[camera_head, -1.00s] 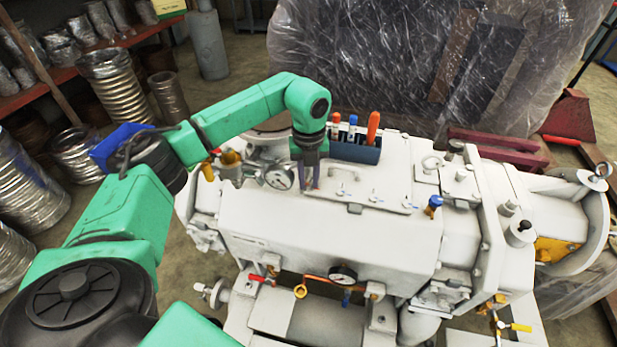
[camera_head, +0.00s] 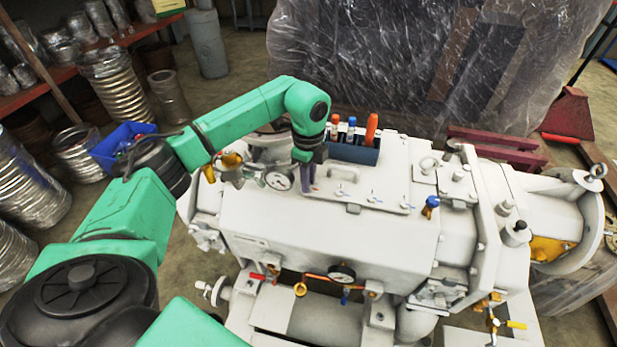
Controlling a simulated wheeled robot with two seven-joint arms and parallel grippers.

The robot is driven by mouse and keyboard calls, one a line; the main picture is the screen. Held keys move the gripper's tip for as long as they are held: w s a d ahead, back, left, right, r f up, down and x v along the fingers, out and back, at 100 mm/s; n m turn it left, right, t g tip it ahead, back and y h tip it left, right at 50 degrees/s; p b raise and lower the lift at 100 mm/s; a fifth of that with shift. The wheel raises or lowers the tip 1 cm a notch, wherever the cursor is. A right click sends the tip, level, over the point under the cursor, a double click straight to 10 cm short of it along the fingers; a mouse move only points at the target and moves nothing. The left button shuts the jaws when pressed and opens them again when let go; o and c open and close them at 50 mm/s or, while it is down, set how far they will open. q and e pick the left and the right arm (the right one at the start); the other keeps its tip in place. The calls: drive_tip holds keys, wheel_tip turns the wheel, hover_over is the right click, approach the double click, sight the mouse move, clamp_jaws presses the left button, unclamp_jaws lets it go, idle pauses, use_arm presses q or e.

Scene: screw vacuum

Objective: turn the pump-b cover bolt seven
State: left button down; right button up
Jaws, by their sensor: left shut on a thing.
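The pale grey pump (camera_head: 320,235) fills the middle, with a flat cover plate (camera_head: 385,183) on top that carries a handle and several small bolts (camera_head: 372,193). My left gripper (camera_head: 309,188) points down at the left front corner of this plate. Its dark, purplish fingers are close together, shut on what looks like a cover bolt there. The fingers hide the bolt, so I cannot read its number or its turn. My right gripper is not in view.
A dark blue tool holder (camera_head: 355,152) with orange and blue handles stands just behind the cover, close to my left wrist. A blue-topped valve (camera_head: 430,204) stands to the right. A plastic-wrapped load (camera_head: 400,70) stands behind.

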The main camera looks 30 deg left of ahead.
use_arm(q)
drive_tip(key=n+p, duration=0.1)
drive_tip(key=n, duration=0.3)
drive_tip(key=shift+s+f+n, duration=0.1)
drive_tip(key=shift+n, duration=0.2)
drive_tip(key=shift+f+n+p, duration=0.1)
drive_tip(key=shift+n+p, duration=0.2)
drive_tip(key=shift+n, duration=1.4)
drive_tip(key=shift+s, duration=0.1)
drive_tip(key=c, duration=0.7)
unclamp_jaws()
drive_tip(key=shift+w, duration=0.2)
